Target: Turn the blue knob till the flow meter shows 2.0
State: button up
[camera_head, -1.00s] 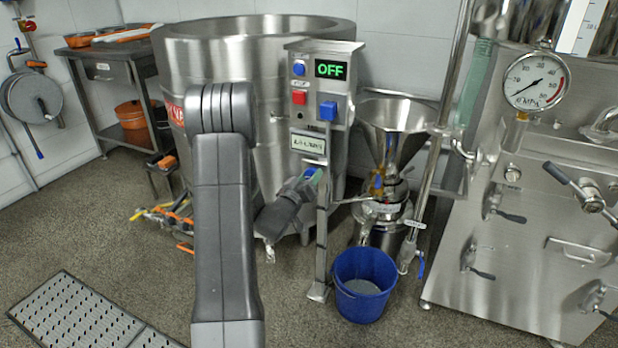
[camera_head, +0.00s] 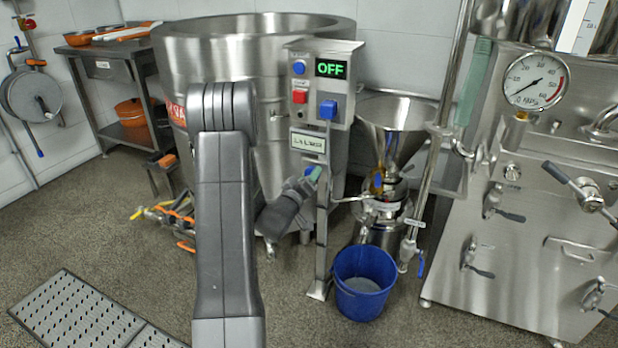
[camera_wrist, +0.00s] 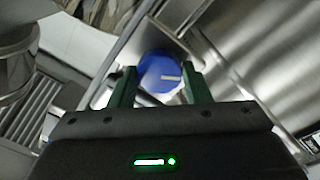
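The blue knob shows in the wrist view (camera_wrist: 158,73) as a round blue disc with a white pointer line aimed right. The green fingers of my gripper (camera_wrist: 160,88) stand apart on either side of it, with almost no gap visible. I cannot tell whether they press on it. In the head view my gripper (camera_head: 311,174) is at the post below the control panel, and the knob there is mostly hidden. A clear graduated tube (camera_head: 588,25), perhaps the flow meter, is at the top right, cut off, with its reading too small to tell.
The control panel (camera_head: 345,48) above my gripper reads OFF and has blue and red controls. A steel funnel mill (camera_head: 393,118) and a blue bucket (camera_head: 362,290) stand to the right. A large steel vat (camera_head: 200,55) is behind.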

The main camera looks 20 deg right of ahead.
jog(key=o, duration=0.4)
jog(key=shift+a, duration=0.1)
jog(key=p+v, duration=0.1)
jog(key=v, duration=1.2)
jog(key=shift+s+a+p, duration=0.2)
jog(key=shift+s+p, duration=0.1)
jog(key=shift+p, duration=0.1)
jog(key=shift+f, duration=0.15)
jog(key=b+x, duration=0.1)
jog(key=x, duration=1.3)
jog(key=shift+b, duration=0.4)
jog(key=shift+a, duration=0.15)
